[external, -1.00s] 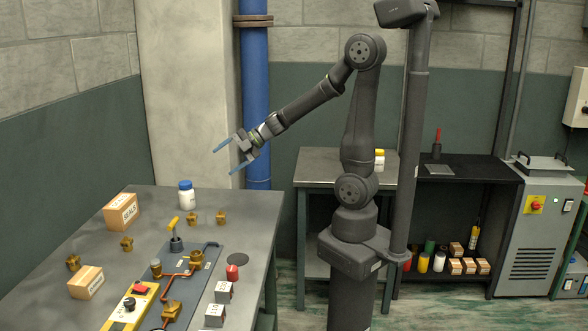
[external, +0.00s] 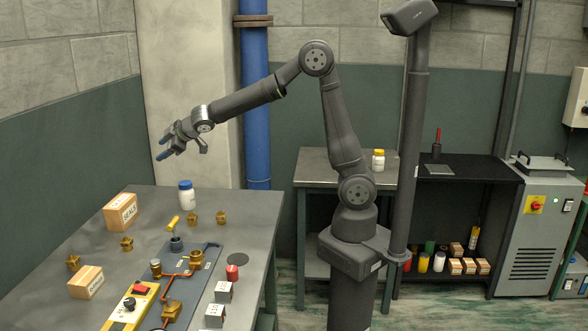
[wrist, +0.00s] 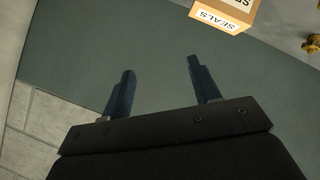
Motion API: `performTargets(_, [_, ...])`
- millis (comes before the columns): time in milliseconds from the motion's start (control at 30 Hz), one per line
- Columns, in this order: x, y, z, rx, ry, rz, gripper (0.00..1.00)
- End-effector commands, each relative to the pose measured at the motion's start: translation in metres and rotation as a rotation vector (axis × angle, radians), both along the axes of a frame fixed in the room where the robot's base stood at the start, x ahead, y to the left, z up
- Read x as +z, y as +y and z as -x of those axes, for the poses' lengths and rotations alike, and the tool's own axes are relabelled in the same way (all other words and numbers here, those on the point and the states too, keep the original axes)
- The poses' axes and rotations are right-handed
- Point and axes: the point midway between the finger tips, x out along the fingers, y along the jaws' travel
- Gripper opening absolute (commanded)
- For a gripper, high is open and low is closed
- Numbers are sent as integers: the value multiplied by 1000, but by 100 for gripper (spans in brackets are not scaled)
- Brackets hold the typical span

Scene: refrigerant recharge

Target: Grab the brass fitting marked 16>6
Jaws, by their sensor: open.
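Several small brass fittings stand on the grey table in the external view: one at the far left (external: 73,263), one near the seals box (external: 127,243), and two by the white bottle, one left (external: 193,218) and one right (external: 222,217). Their markings are too small to read, so I cannot tell which is 16>6. My gripper (external: 164,147) is open and empty, high above the back of the table. In the wrist view my gripper (wrist: 158,85) shows two blue fingers apart with nothing between them. A brass fitting (wrist: 312,44) is partly visible at the right edge there.
A SEALS carton (external: 120,212) stands at the table's back left; it also shows in the wrist view (wrist: 222,16). A second carton (external: 86,282) is nearer. A white bottle with blue cap (external: 187,196) stands behind the fittings. A copper-piped panel (external: 195,275) fills the middle.

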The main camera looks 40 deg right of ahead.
Motion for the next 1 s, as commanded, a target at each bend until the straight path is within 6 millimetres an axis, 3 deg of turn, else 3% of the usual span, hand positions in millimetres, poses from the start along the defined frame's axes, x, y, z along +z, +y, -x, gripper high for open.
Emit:
performTargets(33, [-8, 27, 10, -44, 75, -18, 56])
performTargets(233, [-43, 109, 77, -211, 425, -41, 56])
performTargets(400, [-61, 152, 138, -268, 640, -11, 56])
performTargets(500, [-65, 162, 156, -281, 701, 3, 56])
performTargets(667, [-82, 169, 158, -288, 723, 12, 56])
performTargets(1000, [-149, 188, 138, -288, 720, 11, 56])
